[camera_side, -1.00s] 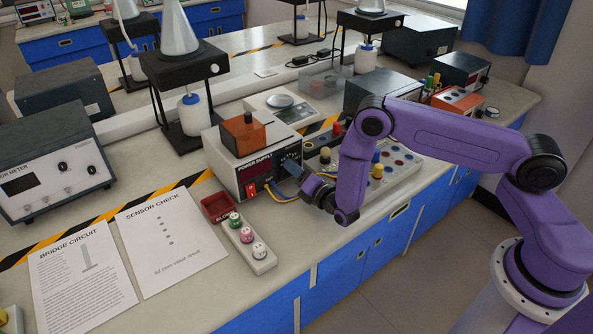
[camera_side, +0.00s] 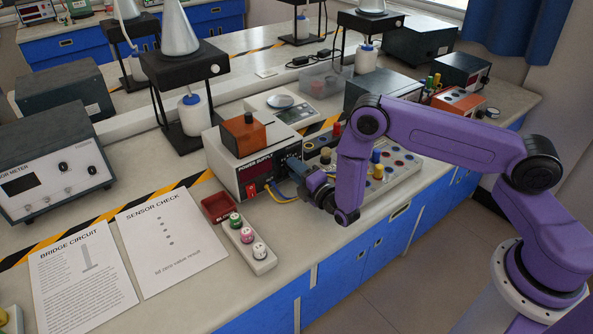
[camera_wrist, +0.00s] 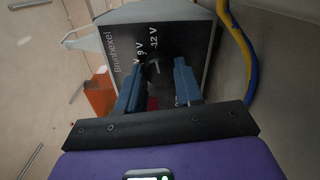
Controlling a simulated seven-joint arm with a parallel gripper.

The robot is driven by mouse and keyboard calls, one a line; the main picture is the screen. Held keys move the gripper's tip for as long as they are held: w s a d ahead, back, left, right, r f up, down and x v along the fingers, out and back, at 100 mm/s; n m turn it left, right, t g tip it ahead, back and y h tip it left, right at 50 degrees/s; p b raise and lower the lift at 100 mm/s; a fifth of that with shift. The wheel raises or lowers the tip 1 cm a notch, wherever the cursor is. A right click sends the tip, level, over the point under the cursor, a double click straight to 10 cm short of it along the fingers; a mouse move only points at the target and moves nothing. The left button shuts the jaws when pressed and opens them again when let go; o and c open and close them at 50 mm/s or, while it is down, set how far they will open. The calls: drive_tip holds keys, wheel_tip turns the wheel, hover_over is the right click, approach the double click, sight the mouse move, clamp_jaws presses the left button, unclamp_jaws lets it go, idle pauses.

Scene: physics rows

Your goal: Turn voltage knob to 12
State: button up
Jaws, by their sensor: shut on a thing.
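The power supply (camera_side: 228,172) is a white box with a dark front panel, standing on the bench in the side view. Its panel (camera_wrist: 190,32) also shows in the wrist view, with printed 9 V and 12 V marks. The voltage knob (camera_wrist: 153,70) is a dark round knob on that panel, between my fingers and partly hidden by them. My gripper (camera_wrist: 158,80) has its two blue fingers on either side of the knob, shut on it. In the side view my gripper (camera_side: 292,167) reaches the front of the power supply and hides the knob.
Yellow and blue cables (camera_side: 284,197) run from the power supply beside my gripper. A small red tray (camera_side: 218,208) and a white strip with coloured knobs (camera_side: 247,243) lie in front. A board with coloured sockets (camera_side: 398,165) stands to the right.

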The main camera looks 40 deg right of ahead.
idle(0.3)
drive_tip(key=o, duration=1)
drive_tip(key=shift+o, duration=0.2)
drive_tip(key=shift+s, duration=0.1)
drive_tip(key=s, duration=1.7)
drive_tip(key=shift+s, duration=0.15)
